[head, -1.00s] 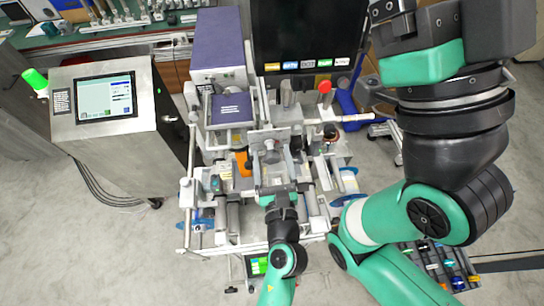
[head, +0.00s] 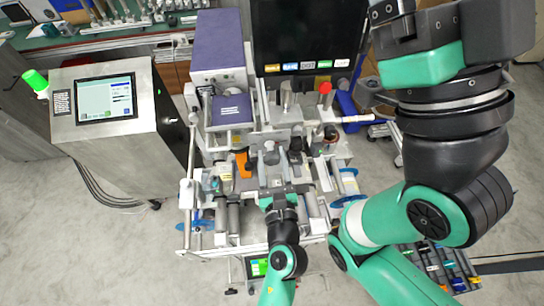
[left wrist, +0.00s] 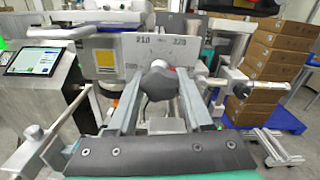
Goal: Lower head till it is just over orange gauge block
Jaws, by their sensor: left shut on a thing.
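The orange gauge block (head: 243,164) stands on the machine, just left of my left gripper in the head view. My left gripper (head: 269,166) reaches up from the bottom of that view and is shut on a grey lobed knob. The left wrist view shows the knob (left wrist: 157,82) between the two fingers (left wrist: 158,105), in front of a grey plate marked 210 and 220 (left wrist: 185,60). The orange block cannot be made out in the wrist view, and the gap beneath the head cannot be judged. My right arm fills the right side; its gripper end (head: 388,14) is cut off at the top.
A control cabinet with a screen (head: 106,98) stands left of the machine. A dark monitor (head: 308,30) stands behind it. A red-topped post (head: 325,88) rises at the right. Stacked cardboard boxes (left wrist: 277,50) show in the wrist view. Bare floor lies at lower left.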

